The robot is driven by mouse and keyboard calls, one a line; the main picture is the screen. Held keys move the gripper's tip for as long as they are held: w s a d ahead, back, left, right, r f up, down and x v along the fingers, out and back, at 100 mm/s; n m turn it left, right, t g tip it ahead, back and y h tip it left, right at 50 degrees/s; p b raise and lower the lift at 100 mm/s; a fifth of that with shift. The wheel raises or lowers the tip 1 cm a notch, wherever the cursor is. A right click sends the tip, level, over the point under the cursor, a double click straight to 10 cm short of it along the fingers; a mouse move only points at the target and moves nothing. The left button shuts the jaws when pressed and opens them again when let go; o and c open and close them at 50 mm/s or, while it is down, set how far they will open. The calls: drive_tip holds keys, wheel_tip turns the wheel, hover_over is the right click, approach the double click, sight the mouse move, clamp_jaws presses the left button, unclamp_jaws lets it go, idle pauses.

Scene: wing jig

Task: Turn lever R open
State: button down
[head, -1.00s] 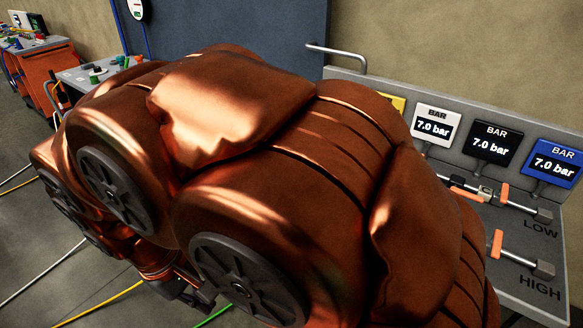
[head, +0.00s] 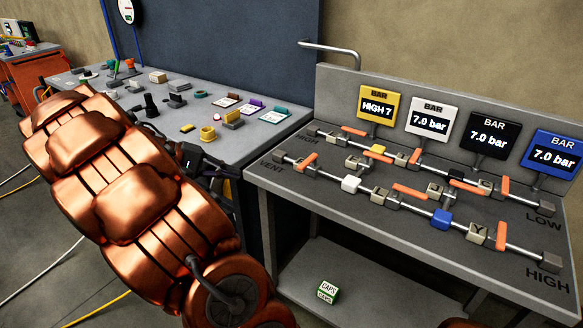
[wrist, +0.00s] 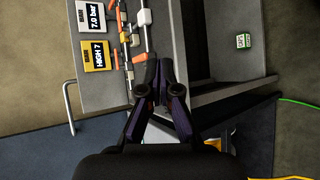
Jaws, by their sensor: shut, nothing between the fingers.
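Several orange levers sit on two pipe rows of the grey valve bench at the right of the head view. They include one at the near left (head: 308,161), one in the middle (head: 410,191) and one at the near right (head: 501,236). Some lie nearly along their pipes and others stand across them. I cannot read which one is lever R. My gripper (head: 215,168) is left of the bench, apart from the levers, partly behind my copper arm. In the wrist view my gripper (wrist: 158,66) is shut and empty, with pipes and levers beyond its tips.
Yellow (head: 377,104), white (head: 432,116), black (head: 490,136) and blue (head: 552,153) gauges stand behind the pipes; yellow reads HIGH 7, the others 7.0 bar. A metal handle (head: 330,46) sticks out at back left. A parts table (head: 262,140) adjoins. A CAPS box (head: 328,292) sits below.

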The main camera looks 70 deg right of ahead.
drive_tip(key=w+d+f+m+g+h+b, duration=0.1)
drive_tip(key=w+d+f+m+g+b, duration=0.1)
drive_tip(key=d, duration=0.6)
drive_tip(key=w+d+f+m+g+h+b, duration=0.1)
drive_tip(key=w+d+f+m+g+b, duration=0.1)
drive_tip(key=d+f, duration=0.5)
drive_tip(key=shift+w+d+f+g, duration=0.25)
drive_tip(key=shift+w+d+g, duration=0.35)
drive_tip(key=shift+w+d, duration=0.35)
drive_tip(key=shift+s+d+r, duration=0.1)
drive_tip(key=shift+s+d, duration=0.05)
drive_tip(key=shift+s, duration=0.05)
drive_tip(key=p, duration=0.2)
approach(304, 161)
drive_tip(key=d, duration=0.1)
drive_tip(key=s+d, duration=0.1)
drive_tip(key=d, duration=0.1)
drive_tip(key=s+d, duration=0.1)
drive_tip(key=shift+s+d+f, duration=0.2)
drive_tip(key=shift+d+f, duration=0.05)
drive_tip(key=shift+f, duration=0.05)
drive_tip(key=shift+s+a+f+p, duration=0.1)
drive_tip(key=shift+s+a+p, duration=0.1)
drive_tip(key=shift+s, duration=0.45)
drive_tip(key=shift+s+a+f+p, duration=0.1)
drive_tip(key=shift+s+a+p, duration=0.1)
drive_tip(key=shift+s, duration=0.5)
